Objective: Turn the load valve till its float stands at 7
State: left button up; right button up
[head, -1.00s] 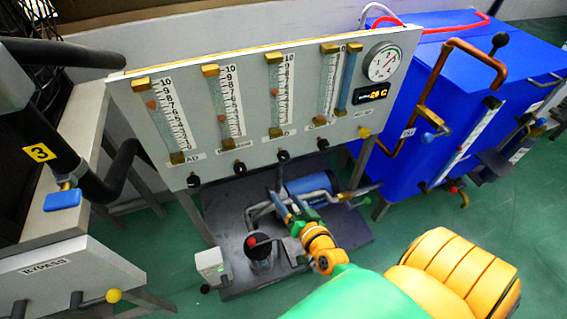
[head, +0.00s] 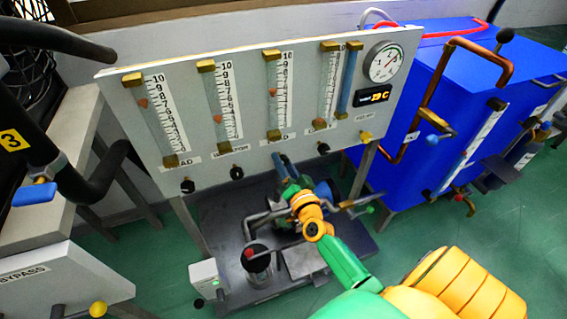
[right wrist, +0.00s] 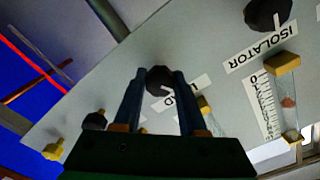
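The grey panel (head: 250,152) carries flow tubes with reddish floats and black knobs below. The label by the third tube reads partly as L and D in the right wrist view; the rest is hidden. The third tube's float (head: 273,91) stands near 6 to 7; I cannot read it exactly. Its black knob (right wrist: 159,79), which I take as the load valve, lies between my right fingertips. My right gripper (right wrist: 160,84) looks open around the knob; contact is unclear. In the head view the right gripper (head: 284,164) hides this knob. My left gripper is out of view.
The isolator knob (right wrist: 268,13) and the knob on the other side (right wrist: 95,120) flank my gripper. Pipes and a red-topped pot (head: 256,262) stand on the dark base below. A blue cabinet (head: 430,110) with a copper pipe is at the right.

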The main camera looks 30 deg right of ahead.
grip_shut()
jog(key=shift+r+n+p, duration=0.1)
jog(key=shift+n+p, duration=0.6)
jog(key=shift+n, duration=0.4)
jog(key=o, duration=0.8)
grip_release()
jog(key=shift+s, duration=0.1)
